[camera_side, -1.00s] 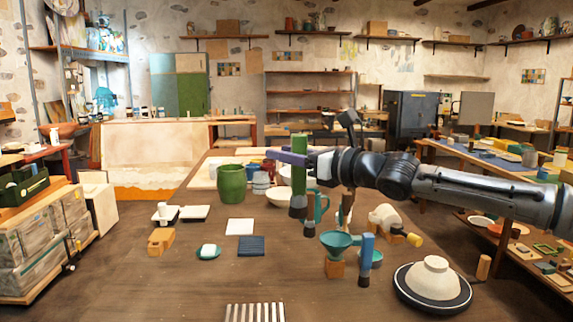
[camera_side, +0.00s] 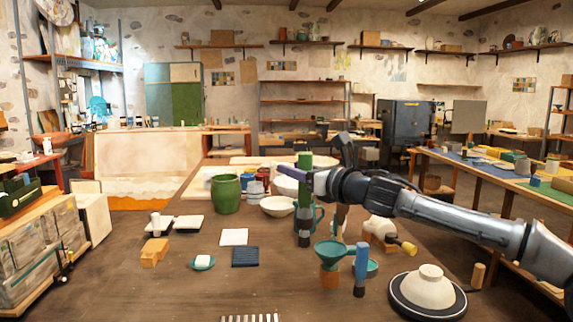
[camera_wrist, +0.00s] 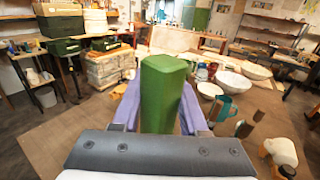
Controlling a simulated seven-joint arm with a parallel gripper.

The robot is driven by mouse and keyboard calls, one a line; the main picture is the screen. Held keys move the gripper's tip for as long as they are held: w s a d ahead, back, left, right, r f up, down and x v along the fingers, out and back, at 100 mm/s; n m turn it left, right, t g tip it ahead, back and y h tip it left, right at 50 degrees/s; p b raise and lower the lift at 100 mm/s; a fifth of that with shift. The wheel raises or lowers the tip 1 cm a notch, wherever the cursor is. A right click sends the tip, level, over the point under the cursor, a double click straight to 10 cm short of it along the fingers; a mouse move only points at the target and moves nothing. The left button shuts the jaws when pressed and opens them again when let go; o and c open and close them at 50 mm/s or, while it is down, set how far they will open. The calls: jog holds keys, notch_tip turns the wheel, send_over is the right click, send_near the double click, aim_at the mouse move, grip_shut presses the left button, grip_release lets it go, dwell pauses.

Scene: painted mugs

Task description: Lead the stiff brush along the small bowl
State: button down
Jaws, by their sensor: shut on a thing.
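My gripper (camera_side: 306,181), with purple fingers, is shut on the green handle of a brush (camera_side: 305,160), held upright. The handle also shows between the fingers in the wrist view (camera_wrist: 165,90). The lower end of the brush overlaps a dark upright object (camera_side: 304,238) in the side view, so its tip is hard to make out. A cream bowl (camera_side: 276,207) stands just left of the brush, and a larger white bowl (camera_side: 289,187) is partly hidden behind it. A pale upturned bowl (camera_side: 429,283) sits on a dark round wheel (camera_side: 455,304) at the right front, apart from the brush.
A teal mug (camera_side: 319,213) is close beside the brush. A green pot (camera_side: 226,194) stands left.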

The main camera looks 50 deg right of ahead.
jog(key=s+d+f+m+g+h, duration=0.1)
jog(key=s+d+m+g+h, duration=0.25)
jog(key=d, duration=0.35)
jog(key=s+d+f+m+g+h, duration=0.2)
jog(key=d+m+g+h, duration=0.25)
jog(key=d, duration=0.25)
jog(key=s+d+f+m+g+h, duration=0.1)
jog(key=s+d+m+g+h, duration=0.2)
jog(key=d+h, duration=0.3)
jog(key=s+d+r+m+g+y, duration=0.35)
jog(key=s+m+g, duration=0.4)
jog(key=g, duration=0.25)
jog(key=s+d+r+m+g+y, duration=0.3)
jog(key=s+d+m+g, duration=0.2)
jog(key=s+m+g, duration=0.35)
notch_tip(320, 180, down, 13)
jog(key=n+g, duration=0.1)
jog(key=shift+d+n+g, duration=0.15)
jog(key=shift+n+g, duration=0.2)
jog(key=shift+n, duration=0.05)
jog(key=shift+f, duration=0.2)
